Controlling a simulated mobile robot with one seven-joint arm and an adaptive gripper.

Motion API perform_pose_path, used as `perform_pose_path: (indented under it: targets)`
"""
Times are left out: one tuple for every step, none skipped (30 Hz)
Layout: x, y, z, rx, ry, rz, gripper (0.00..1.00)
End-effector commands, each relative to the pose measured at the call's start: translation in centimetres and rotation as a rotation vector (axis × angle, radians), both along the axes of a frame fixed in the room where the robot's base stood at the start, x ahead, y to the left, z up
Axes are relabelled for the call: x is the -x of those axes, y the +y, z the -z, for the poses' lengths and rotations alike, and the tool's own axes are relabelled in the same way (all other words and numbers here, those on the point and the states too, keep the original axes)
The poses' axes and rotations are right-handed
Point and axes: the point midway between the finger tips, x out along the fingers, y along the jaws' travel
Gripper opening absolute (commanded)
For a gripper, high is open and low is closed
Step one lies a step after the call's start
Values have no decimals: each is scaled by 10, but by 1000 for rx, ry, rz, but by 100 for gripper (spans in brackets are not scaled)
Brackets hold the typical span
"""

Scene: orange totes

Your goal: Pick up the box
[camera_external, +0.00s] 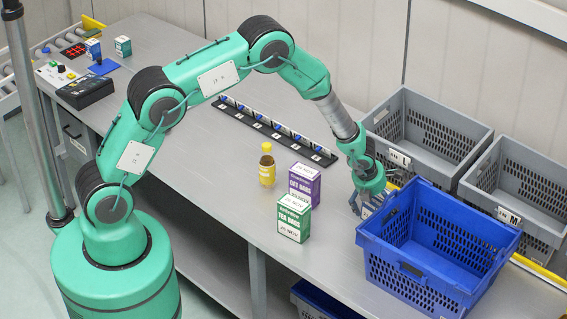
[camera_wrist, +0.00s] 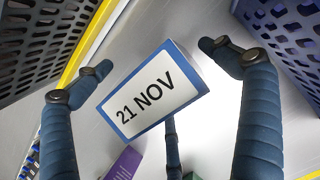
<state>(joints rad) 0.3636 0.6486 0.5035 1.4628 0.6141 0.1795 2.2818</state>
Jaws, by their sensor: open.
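A white-topped box with blue edges, marked "21 NOV" (camera_wrist: 148,95), lies between my fingers in the wrist view, seen from above and tilted in the picture. In the external view it is mostly hidden by my gripper (camera_external: 362,200). My gripper is open, pointing down beside the blue tote. In the wrist view my gripper (camera_wrist: 155,58) has fingers on both sides of the box and one finger below it, with gaps at the sides. A purple "Oat Bars" box (camera_external: 304,186) and a green "Tea Bags" box (camera_external: 294,219) stand upright to the left.
A blue tote (camera_external: 438,280) stands close on the right. Grey totes (camera_external: 440,108) stand behind it. A yellow-capped bottle (camera_external: 267,165) is left of the boxes. A black labelled strip (camera_external: 275,130) lies behind. The bench front between boxes and blue tote is clear.

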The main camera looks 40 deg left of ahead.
Motion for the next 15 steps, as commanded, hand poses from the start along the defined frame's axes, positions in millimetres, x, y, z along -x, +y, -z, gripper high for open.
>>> perform_pose_path:
  targets:
    - [0, 0, 0, 0, 0, 0, 96]
    - [0, 0, 0, 0, 0, 0, 96]
    - [0, 0, 0, 0, 0, 0, 96]
    - [0, 0, 0, 0, 0, 0, 96]
    - [0, 0, 0, 0, 0, 0, 96]
    - [0, 0, 0, 0, 0, 0, 96]
    - [0, 0, 0, 0, 0, 0, 96]
    - [0, 0, 0, 0, 0, 0, 96]
    - [0, 0, 0, 0, 0, 0, 96]
    - [0, 0, 0, 0, 0, 0, 96]
    - [0, 0, 0, 0, 0, 0, 96]
    - [0, 0, 0, 0, 0, 0, 96]
    - [0, 0, 0, 0, 0, 0, 94]
    - [0, 0, 0, 0, 0, 0, 88]
    - [0, 0, 0, 0, 0, 0, 80]
